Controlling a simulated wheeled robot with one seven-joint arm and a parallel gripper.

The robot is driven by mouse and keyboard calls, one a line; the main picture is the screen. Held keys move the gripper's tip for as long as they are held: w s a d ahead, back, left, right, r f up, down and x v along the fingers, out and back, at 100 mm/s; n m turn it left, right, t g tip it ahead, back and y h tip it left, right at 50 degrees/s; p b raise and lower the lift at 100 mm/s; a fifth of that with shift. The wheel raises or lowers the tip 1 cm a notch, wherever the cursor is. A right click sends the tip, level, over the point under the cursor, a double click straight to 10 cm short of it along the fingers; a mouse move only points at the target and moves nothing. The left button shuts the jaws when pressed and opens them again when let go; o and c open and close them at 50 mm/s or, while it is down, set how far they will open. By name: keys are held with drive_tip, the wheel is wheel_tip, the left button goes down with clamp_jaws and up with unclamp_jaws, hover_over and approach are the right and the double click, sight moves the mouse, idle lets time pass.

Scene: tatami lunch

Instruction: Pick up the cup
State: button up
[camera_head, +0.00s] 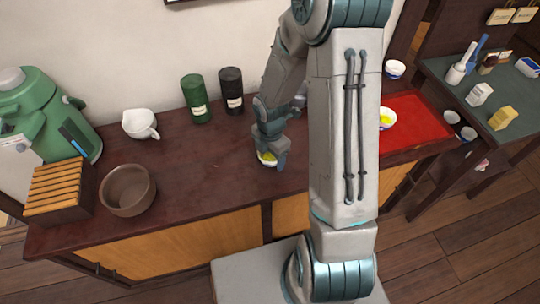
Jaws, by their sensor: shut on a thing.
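A small white cup (267,158) with something yellow in or on it is at the front part of the dark wooden counter, left of my arm. My gripper (271,153) points down and is shut on this cup. The fingers and wrist hide much of the cup, so I cannot tell whether it touches the counter. A similar white cup with yellow inside (388,117) stands on the red tray (415,132), right of my arm and partly hidden by it.
The counter (205,185) has clear room left of my gripper. A brown bowl (127,190), a white pitcher (139,123), a green canister (196,98), a black canister (231,90) and a green machine (50,110) stand there. A side table (460,92) with small items is at right.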

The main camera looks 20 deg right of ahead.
sight(273, 158)
drive_tip(key=shift+r, duration=0.1)
drive_tip(key=shift+r, duration=0.95)
drive_tip(key=shift+d+r+p, duration=0.2)
drive_tip(key=shift+r+p, duration=0.05)
drive_tip(key=shift+r, duration=0.4)
drive_tip(key=shift+d+r+p, duration=0.15)
drive_tip(key=shift+r+p, duration=0.05)
drive_tip(key=shift+r, duration=0.4)
drive_tip(key=d+r+p, duration=0.1)
drive_tip(key=d+r, duration=0.5)
drive_tip(key=d, duration=0.5)
drive_tip(key=shift+r+p, duration=0.2)
drive_tip(key=shift+p, duration=0.15)
drive_tip(key=shift+s, duration=0.1)
drive_tip(key=shift+a, duration=0.1)
